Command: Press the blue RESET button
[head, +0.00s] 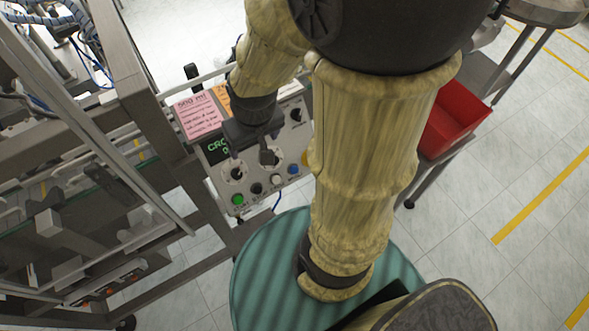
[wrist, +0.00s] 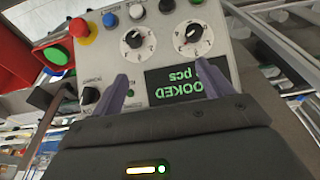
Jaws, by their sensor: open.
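The blue button (head: 293,169) sits in the bottom row of the grey control panel, between the white button and the yellow emergency-stop base. In the wrist view the blue button (wrist: 110,19) is near the top, beyond the fingertips and to the left, in plain sight. I cannot read its label. My gripper (head: 251,160) is over the panel, to the left of the blue button in the head view. In the wrist view my gripper (wrist: 162,71) has its two fingers spread apart, with nothing between them, over the panel near the display. Whether they touch the panel is unclear.
The panel also carries a green button (head: 238,199), a black button (head: 257,188), a white button (head: 276,180), a red emergency stop (wrist: 79,27), dials and a green-lettered display (wrist: 185,82). A metal frame (head: 130,75) stands left. A red bin (head: 452,120) is right.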

